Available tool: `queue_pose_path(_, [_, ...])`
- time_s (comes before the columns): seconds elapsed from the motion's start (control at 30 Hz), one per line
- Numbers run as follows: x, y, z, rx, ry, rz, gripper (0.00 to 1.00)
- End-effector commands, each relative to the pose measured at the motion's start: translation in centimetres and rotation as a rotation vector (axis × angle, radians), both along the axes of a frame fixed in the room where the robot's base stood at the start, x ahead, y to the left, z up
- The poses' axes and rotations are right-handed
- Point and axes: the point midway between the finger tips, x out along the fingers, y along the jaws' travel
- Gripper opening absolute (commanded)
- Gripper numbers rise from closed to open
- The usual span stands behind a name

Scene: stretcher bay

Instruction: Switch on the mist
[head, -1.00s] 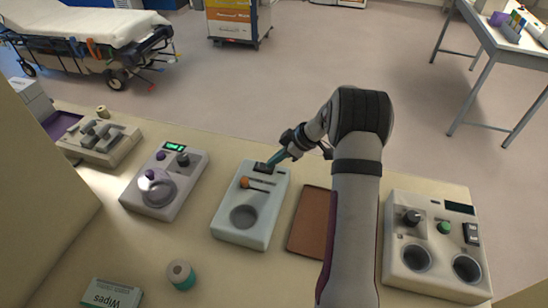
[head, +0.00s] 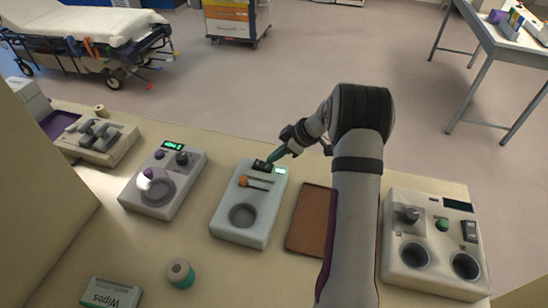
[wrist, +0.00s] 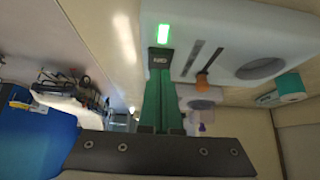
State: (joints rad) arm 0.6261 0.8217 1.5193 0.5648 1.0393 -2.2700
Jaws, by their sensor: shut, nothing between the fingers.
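A pale blue-white unit (head: 226,222) stands on the counter in front of my arm. It has a dark rocker switch (head: 262,165), a small green-lit display (head: 281,170), two slots with an orange slider knob (head: 244,181) and a round dark recess. No label saying mist can be read. My gripper (head: 271,160) is shut and empty, its teal fingertips down at the switch, seemingly touching it. In the wrist view my fingertips (wrist: 160,60) cover part of the dark switch, beside the bright green display (wrist: 163,33).
A grey unit with a purple knob (head: 149,173) is to the left. A brown tray (head: 310,217) and a two-cup unit (head: 430,284) are to the right. A wipes box (head: 110,294) and a teal-banded roll (head: 181,273) lie in front.

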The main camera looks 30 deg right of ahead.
Motion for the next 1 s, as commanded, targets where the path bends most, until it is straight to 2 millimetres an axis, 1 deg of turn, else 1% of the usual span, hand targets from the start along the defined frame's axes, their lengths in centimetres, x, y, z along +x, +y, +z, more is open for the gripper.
queue_pose_path(0.17, [0.0,-0.1,0.5,0.000,-0.001,-0.001,0.00])
queue_pose_path(0.27, [-0.2,-0.3,2.0,-0.001,-0.003,-0.001,0.00])
queue_pose_path(0.37, [-0.4,-0.6,4.4,-0.003,-0.004,-0.001,0.00])
queue_pose_path(0.5, [-2.6,-2.8,6.3,0.000,-0.002,-0.005,0.00])
queue_pose_path(0.7, [-5.0,-5.1,8.7,-0.001,-0.001,-0.003,0.00])
queue_pose_path(0.83, [-5.9,-5.9,9.5,-0.001,-0.001,-0.001,0.00])
queue_pose_path(1.0, [-6.2,-6.2,9.9,0.000,0.000,-0.001,0.00])
